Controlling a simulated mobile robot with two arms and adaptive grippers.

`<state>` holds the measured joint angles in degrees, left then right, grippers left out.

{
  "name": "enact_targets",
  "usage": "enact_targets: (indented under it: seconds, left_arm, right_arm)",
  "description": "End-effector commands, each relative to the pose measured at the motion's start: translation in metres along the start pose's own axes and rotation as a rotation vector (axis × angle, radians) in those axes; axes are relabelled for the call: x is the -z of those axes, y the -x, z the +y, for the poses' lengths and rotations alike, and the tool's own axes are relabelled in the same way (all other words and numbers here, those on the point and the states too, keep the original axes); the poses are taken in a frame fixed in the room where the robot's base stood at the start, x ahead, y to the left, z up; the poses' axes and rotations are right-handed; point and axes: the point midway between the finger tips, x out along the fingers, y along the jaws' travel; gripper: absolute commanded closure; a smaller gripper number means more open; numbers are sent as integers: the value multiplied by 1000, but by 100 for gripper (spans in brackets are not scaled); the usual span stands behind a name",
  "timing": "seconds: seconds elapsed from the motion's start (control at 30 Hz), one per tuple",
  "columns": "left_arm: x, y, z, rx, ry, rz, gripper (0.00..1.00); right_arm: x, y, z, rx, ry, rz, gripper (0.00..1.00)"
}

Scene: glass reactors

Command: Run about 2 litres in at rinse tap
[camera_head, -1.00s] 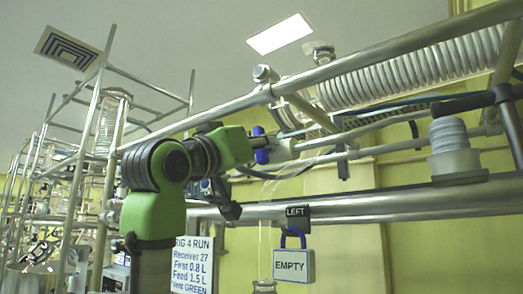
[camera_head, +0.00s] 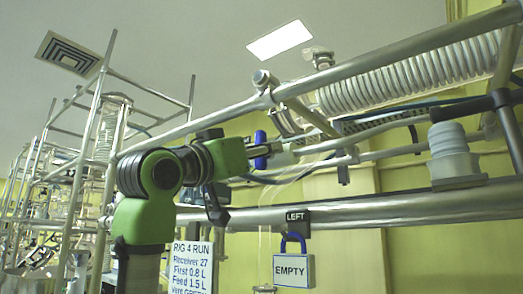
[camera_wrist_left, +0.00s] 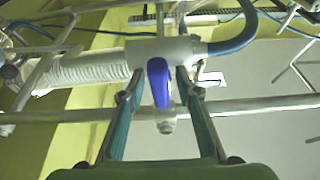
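A tap with a blue handle (camera_head: 261,150) sits on white pipework in the upper middle of the head view. In the left wrist view the blue handle (camera_wrist_left: 158,82) hangs below a white tap body (camera_wrist_left: 165,50). My left gripper (camera_wrist_left: 160,90) is open, with one finger on each side of the handle and a small gap showing on both sides. In the head view the green left gripper (camera_head: 232,158) reaches the handle from the left. A faint clear tube (camera_head: 265,235) hangs below the tap; I cannot tell whether liquid runs. My right gripper is not in view.
A metal rail (camera_head: 390,207) carries a black LEFT tag (camera_head: 295,218) and an EMPTY padlock tag (camera_head: 293,270). A sign (camera_head: 192,265) reads RIG 4 RUN, Receiver 27, First 0.8 L, Feed 1.5 L. A coiled glass condenser (camera_head: 410,75) and pipes crowd the upper right.

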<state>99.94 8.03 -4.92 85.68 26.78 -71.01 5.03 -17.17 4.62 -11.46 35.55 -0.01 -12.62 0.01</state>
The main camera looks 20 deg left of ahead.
Motion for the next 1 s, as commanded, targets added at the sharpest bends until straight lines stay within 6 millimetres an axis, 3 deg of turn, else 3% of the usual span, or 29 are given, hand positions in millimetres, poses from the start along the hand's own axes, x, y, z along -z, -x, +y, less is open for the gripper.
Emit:
enact_targets:
  seconds: [0.43, 0.8, 1.0]
  left_arm:
    - [2, 9, -1, 1, 1, 4, 68]
    - [1, 82, -1, 3, -2, 6, 68]
    - [1, 111, -1, 2, -1, 3, 68]
  right_arm:
    - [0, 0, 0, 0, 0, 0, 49]
    - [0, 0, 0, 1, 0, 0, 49]
    - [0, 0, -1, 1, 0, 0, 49]
